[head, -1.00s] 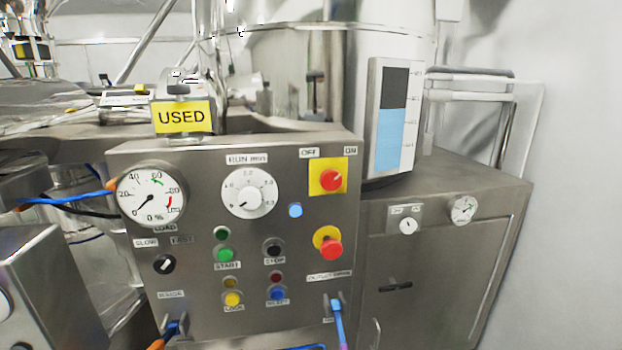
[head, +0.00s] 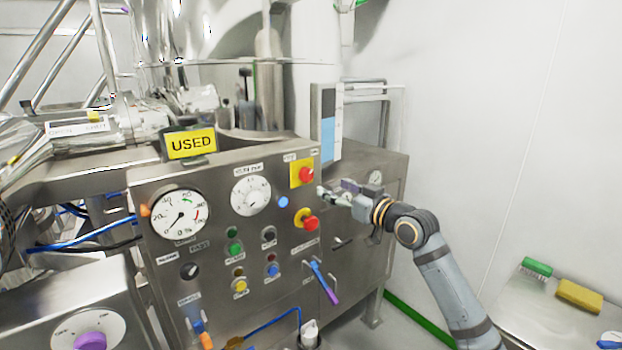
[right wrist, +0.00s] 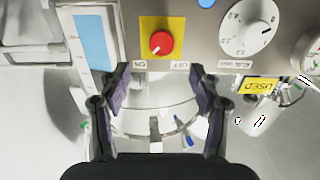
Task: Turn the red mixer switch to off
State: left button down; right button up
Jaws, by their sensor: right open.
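The red mixer switch (head: 306,174) is a round red knob on a yellow square plate, at the upper right of the steel control panel (head: 215,225). In the right wrist view the switch (right wrist: 161,43) appears upside down, with OFF and ON labels beside its plate. Its white mark points toward the ON label (right wrist: 140,65). My right gripper (head: 335,192) is open and empty, just right of the switch and apart from it. In the right wrist view the switch lies just beyond and between the fingertips (right wrist: 160,72). My left gripper is not in view.
A red push button (head: 310,223) on yellow sits just below the switch. A dial (head: 251,195), a gauge (head: 181,214) and a yellow USED sign (head: 191,143) are to the left. A bench (head: 530,305) with green and yellow items stands at lower right.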

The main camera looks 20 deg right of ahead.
aim_at(308, 176)
jog(key=p+x, duration=0.1)
jog(key=x, duration=0.2)
jog(key=p+x, duration=0.1)
jog(key=x, duration=0.2)
jog(key=p+x, duration=0.2)
jog(key=x, duration=0.1)
jog(key=shift+a+r, duration=0.15)
jog(key=shift+a, duration=0.2)
jog(key=shift+w, duration=0.5)
jog(key=shift+s, duration=0.1)
jog(key=shift+c, duration=0.3)
